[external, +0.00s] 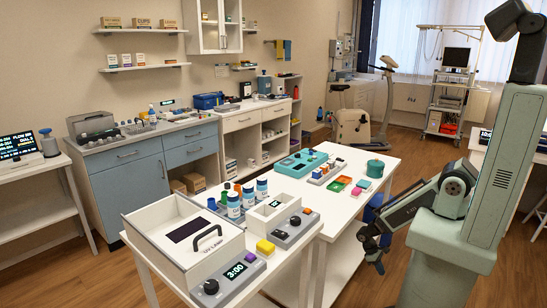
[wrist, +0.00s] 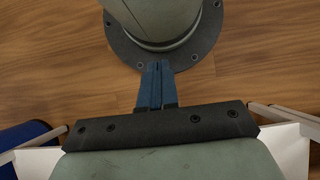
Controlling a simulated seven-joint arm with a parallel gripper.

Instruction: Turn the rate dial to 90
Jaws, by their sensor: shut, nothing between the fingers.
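No label reading "rate" is legible, so I cannot tell which dial it is. A white box marked UV lamp has a black dial (external: 211,286) beside a display (external: 235,269) that reads 3:00. My gripper (external: 377,262) hangs right of the table, apart from all of these. In the wrist view its blue fingers (wrist: 155,64) are shut and empty, above the wooden floor.
The white table (external: 345,200) also bears several bottles (external: 234,204), a yellow block (external: 265,248), small coloured trays (external: 341,184) and a teal round container (external: 375,168). Its right edge lies between my gripper and the devices. Blue cabinets (external: 125,172) line the left wall.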

